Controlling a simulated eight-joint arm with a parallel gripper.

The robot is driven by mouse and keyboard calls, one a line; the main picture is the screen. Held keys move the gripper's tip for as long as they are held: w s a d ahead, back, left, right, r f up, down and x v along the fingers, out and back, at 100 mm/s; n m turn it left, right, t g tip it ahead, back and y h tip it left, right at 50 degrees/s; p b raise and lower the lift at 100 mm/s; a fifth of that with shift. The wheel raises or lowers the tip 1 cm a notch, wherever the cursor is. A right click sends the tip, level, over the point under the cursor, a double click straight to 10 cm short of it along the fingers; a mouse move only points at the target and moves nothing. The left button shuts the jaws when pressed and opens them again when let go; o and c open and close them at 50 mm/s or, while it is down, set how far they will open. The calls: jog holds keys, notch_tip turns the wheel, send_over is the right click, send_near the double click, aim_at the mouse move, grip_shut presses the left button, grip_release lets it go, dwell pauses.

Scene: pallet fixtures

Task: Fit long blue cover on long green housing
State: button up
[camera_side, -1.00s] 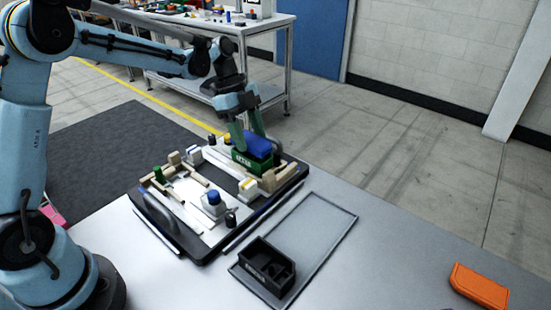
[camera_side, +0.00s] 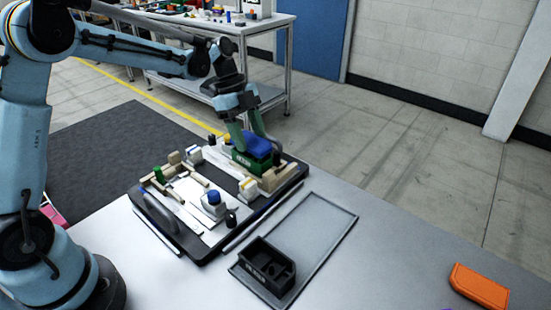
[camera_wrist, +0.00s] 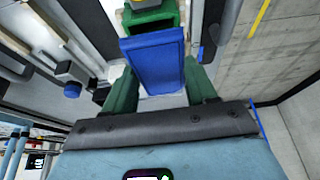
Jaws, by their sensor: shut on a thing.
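The long blue cover (camera_side: 257,145) is between the green fingers of my gripper (camera_side: 249,141), which is shut on it. The long green housing (camera_side: 247,163) stands at the back right of the pallet fixture (camera_side: 205,262), directly below the cover. In the wrist view the blue cover (camera_wrist: 155,65) lies between the fingers (camera_wrist: 162,92), and the open green housing (camera_wrist: 168,22) shows beyond it, with the cover overlapping its near part. I cannot tell whether the cover touches the housing or is seated.
Tan blocks (camera_side: 277,179) stand close to the right of the housing. A white block with a blue cap (camera_side: 213,201) and several small parts share the pallet. A black bin (camera_side: 266,268) sits on a grey tray (camera_side: 338,222). An orange case (camera_side: 480,287) lies at far right; table between is clear.

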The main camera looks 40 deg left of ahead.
jog(key=shift+f, duration=0.75)
dwell(0.5)
jog(key=o, duration=1.1)
jog(key=shift+r, duration=0.15)
jog(key=v, duration=1.2)
jog(key=shift+a, duration=0.1)
